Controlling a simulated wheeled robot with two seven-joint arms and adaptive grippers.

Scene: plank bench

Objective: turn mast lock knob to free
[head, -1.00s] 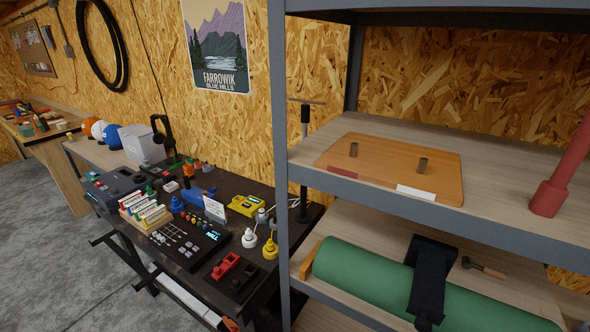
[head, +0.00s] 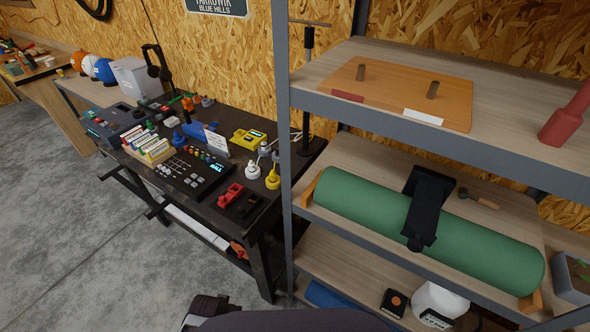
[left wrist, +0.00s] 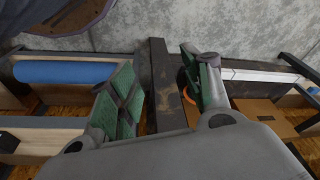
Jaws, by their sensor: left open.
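A black upright post (head: 307,85) with a thin crossbar on top stands at the bench's right end, beside the shelf unit. It may be the mast, but I cannot make out a lock knob on it, and the shelf upright stands close in front. A black device (head: 425,207) with a rounded end lies across a green roll (head: 350,205) on the middle shelf. My left gripper (left wrist: 160,88) is open and empty in the left wrist view, its green-padded fingers spread apart. A dark part of my arm shows at the head view's bottom edge. My right gripper is not in view.
The dark bench (head: 222,195) is crowded with control boxes, a yellow meter (head: 248,138) and small bottles. The shelf unit's grey upright (head: 283,130) separates it from the shelves. An orange board (head: 395,88) lies on the upper shelf. Concrete floor (head: 110,265) is clear at left.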

